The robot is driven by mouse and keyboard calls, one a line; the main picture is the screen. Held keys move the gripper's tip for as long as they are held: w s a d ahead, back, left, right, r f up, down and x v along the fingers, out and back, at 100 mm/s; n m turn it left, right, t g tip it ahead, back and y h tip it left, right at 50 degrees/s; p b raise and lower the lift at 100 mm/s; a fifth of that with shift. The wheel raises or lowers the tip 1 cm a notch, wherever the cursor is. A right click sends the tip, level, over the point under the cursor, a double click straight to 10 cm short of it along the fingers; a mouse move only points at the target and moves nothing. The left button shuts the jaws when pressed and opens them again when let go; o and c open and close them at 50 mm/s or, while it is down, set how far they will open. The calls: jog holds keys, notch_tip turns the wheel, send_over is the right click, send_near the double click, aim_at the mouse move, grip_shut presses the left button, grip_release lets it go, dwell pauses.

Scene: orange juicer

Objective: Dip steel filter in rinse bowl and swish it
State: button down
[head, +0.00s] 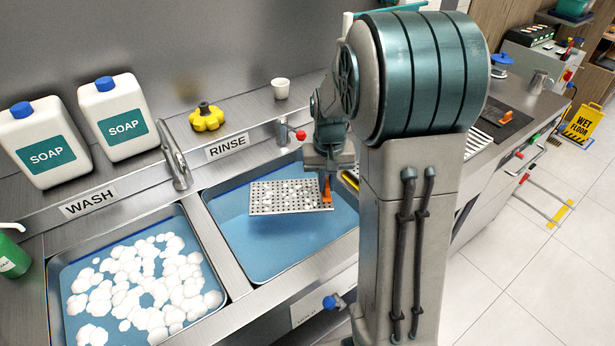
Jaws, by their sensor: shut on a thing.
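The steel filter (289,207) is a flat perforated metal plate with white suds on top and an orange tab at its right end. My gripper (327,188) is shut on the filter at the orange tab, at the right side of the basin. The filter looks roughly level. I cannot tell whether its underside touches the water. My arm hides the right part of the basin.
The wash basin (140,280) full of foam lies to the left, past a steel divider. A tap (177,160) stands behind the basins.

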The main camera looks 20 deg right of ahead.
jog(key=f+b, duration=0.4)
jog(key=f, duration=0.1)
jog(key=f+b, duration=0.4)
jog(key=f, duration=0.2)
jog(key=f+b, duration=0.4)
jog(key=f, duration=0.2)
jog(key=shift+a+f+b, duration=0.2)
jog(key=shift+a+b, duration=0.05)
jog(key=shift+b, duration=0.15)
jog(key=shift+w+d, duration=0.25)
jog(key=shift+d, duration=0.7)
jog(key=shift+s+a, duration=0.2)
jog(key=shift+a, duration=0.5)
jog(key=shift+s+a, duration=0.25)
jog(key=shift+a, duration=0.4)
jog(key=shift+s+a, duration=0.2)
jog(key=shift+a, duration=0.5)
jog(key=shift+w+d, duration=0.25)
jog(key=shift+d, duration=0.45)
jog(key=shift+w+d, duration=0.2)
jog(key=shift+d, duration=0.55)
jog(key=shift+w+d, duration=0.25)
jog(key=shift+d, duration=0.45)
notch_tip(320, 180, up, 16)
jog(key=p, duration=1.2)
